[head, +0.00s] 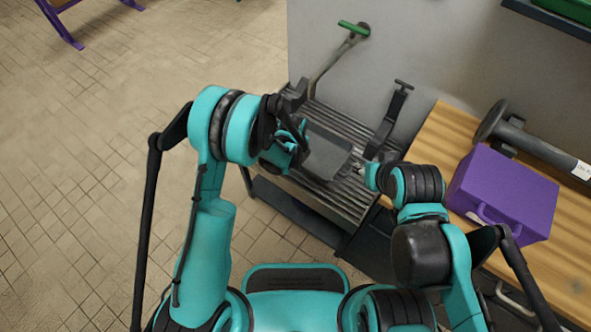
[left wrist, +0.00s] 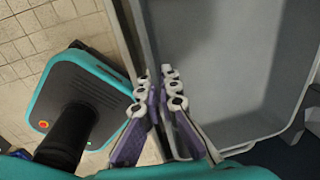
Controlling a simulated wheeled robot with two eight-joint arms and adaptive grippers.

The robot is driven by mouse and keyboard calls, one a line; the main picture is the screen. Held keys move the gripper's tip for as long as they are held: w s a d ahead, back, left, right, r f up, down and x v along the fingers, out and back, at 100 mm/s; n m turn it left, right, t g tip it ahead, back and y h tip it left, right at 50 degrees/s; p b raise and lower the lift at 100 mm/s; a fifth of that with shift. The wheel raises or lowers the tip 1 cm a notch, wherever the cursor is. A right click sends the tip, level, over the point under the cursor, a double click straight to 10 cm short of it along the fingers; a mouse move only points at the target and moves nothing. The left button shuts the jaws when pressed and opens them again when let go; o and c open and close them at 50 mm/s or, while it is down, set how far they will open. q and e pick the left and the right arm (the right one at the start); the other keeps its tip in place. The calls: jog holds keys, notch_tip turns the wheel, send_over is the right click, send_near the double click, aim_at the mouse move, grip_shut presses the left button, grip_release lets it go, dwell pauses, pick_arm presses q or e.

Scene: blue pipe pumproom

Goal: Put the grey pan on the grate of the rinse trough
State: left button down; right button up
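The grey pan (head: 325,154) is between my two arms, over the slatted grate (head: 340,195) of the rinse trough; I cannot tell whether it rests on the slats. In the left wrist view the pan (left wrist: 215,60) fills the upper right, its inside empty where visible. My left gripper (left wrist: 160,88) has its fingers on either side of the pan's near wall, closed on it. In the head view the left gripper (head: 298,140) is partly hidden by its own wrist. My right gripper (head: 358,164) is at the pan's right edge; its fingers are too small to read.
A tap pipe with a green handle (head: 353,27) stands at the wall behind the trough. A wooden bench (head: 450,130) at the right holds a purple case (head: 505,195) and a dark cylindrical tool (head: 540,142). Tiled floor (head: 90,170) is open at the left.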

pick_arm(q)
jog(key=shift+w+a+f, duration=0.5)
jog(key=shift+w+a, duration=0.05)
jog(key=shift+a, duration=0.1)
notch_tip(320, 180, down, 4)
jog(key=shift+f+b, duration=0.1)
jog(key=shift+b, duration=1.15)
jog(key=shift+r, duration=0.2)
jog(key=shift+f, duration=0.1)
jog(key=c, duration=2.2)
grip_release()
jog(key=shift+f, duration=0.1)
jog(key=o, duration=0.5)
